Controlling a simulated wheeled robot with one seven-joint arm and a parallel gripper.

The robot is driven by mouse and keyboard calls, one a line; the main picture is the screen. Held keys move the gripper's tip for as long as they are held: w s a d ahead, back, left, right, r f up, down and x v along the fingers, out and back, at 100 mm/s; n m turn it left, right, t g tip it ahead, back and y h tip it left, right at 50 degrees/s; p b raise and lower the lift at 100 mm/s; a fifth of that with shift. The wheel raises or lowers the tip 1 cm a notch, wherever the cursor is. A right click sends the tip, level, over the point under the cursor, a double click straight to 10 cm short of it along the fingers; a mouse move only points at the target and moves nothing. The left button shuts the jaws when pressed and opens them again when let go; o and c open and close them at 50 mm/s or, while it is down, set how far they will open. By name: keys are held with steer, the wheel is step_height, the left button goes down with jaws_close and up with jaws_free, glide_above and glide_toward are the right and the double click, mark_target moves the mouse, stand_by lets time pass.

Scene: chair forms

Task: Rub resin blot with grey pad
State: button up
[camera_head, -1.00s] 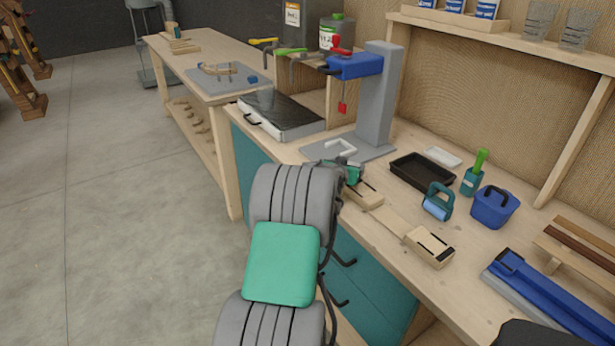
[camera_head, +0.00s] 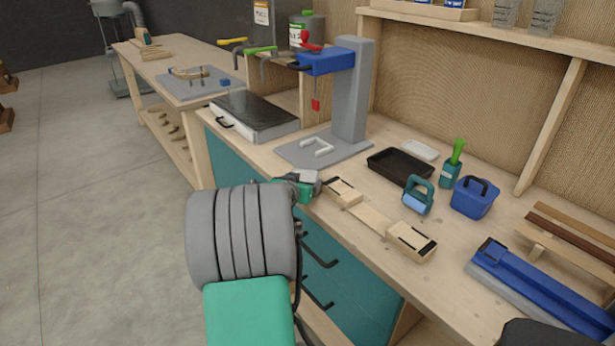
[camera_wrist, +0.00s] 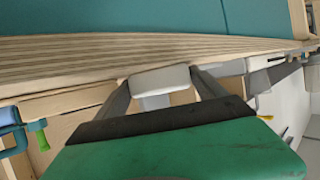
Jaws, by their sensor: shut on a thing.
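My gripper (camera_head: 305,182) is at the front edge of the bench, just left of a pale wooden block. It is shut on the grey pad, a small light grey block that shows between the two fingers in the wrist view (camera_wrist: 160,82) and at the gripper's tip in the head view (camera_head: 303,176). The pad's underside is hidden, and I cannot tell whether it touches anything. I cannot make out the resin blot in either view.
Two wooden blocks (camera_head: 412,241) with a thin plank (camera_head: 371,218) between them lie along the bench front. Teal drawers (camera_head: 340,280) are below.

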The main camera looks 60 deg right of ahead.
steer(key=shift+d+r, duration=0.15)
steer(key=shift+r, duration=0.3)
steer(key=shift+r+p, duration=1.15)
steer(key=shift+r, duration=1.9)
steer(key=shift+r+p, duration=0.35)
steer(key=shift+r, duration=1.15)
steer(key=shift+w, duration=0.1)
